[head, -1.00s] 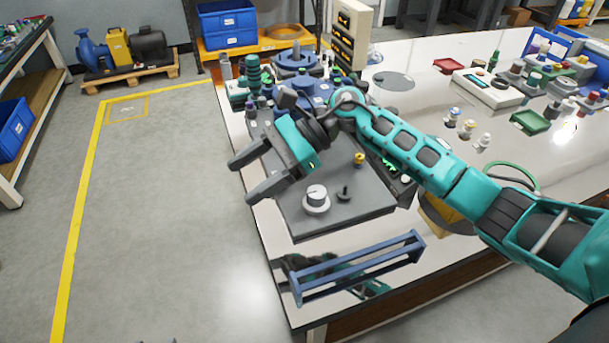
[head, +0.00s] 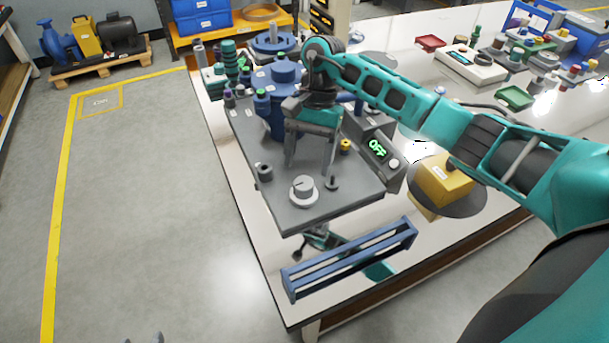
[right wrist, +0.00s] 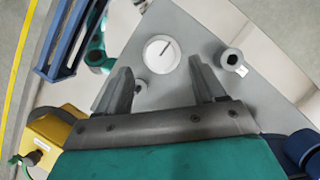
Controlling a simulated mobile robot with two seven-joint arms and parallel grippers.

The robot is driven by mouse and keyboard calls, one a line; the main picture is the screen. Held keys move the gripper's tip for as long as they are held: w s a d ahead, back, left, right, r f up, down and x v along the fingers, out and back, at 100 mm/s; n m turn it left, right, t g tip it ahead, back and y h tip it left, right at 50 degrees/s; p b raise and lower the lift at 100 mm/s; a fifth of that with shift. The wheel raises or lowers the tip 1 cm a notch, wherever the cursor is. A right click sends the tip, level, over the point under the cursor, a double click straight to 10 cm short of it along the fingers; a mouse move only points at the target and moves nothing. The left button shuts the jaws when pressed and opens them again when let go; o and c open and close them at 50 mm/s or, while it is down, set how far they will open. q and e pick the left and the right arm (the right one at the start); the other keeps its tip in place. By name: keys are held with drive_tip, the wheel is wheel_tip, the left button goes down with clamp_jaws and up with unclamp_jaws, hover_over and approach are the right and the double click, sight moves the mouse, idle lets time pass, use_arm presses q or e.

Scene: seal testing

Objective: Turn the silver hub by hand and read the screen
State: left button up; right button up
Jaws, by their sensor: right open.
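The silver hub (head: 303,187) is a round knob on a pale disc, on top of a grey test bench plate (head: 350,193). It also shows in the right wrist view (right wrist: 161,52), with a dark pointer line on its face. My right gripper (head: 311,171) is open and points down, just behind the hub. In the right wrist view the hub lies beyond the gap between the fingertips (right wrist: 159,70), apart from both. The screen (head: 377,149) stands right of the plate and reads "OFF" in green. Two small grey tips at the bottom edge look like my left gripper (head: 144,338).
A dark post (head: 332,183) and a grey cylinder (head: 264,172) flank the hub. A blue housing (head: 284,95) stands behind. A blue rack (head: 350,260) lies in front. A yellow box (head: 440,182) sits at the right.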

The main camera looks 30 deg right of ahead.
sight(304, 181)
drive_tip(key=shift+x, duration=2.35)
drive_tip(key=c, duration=1.1)
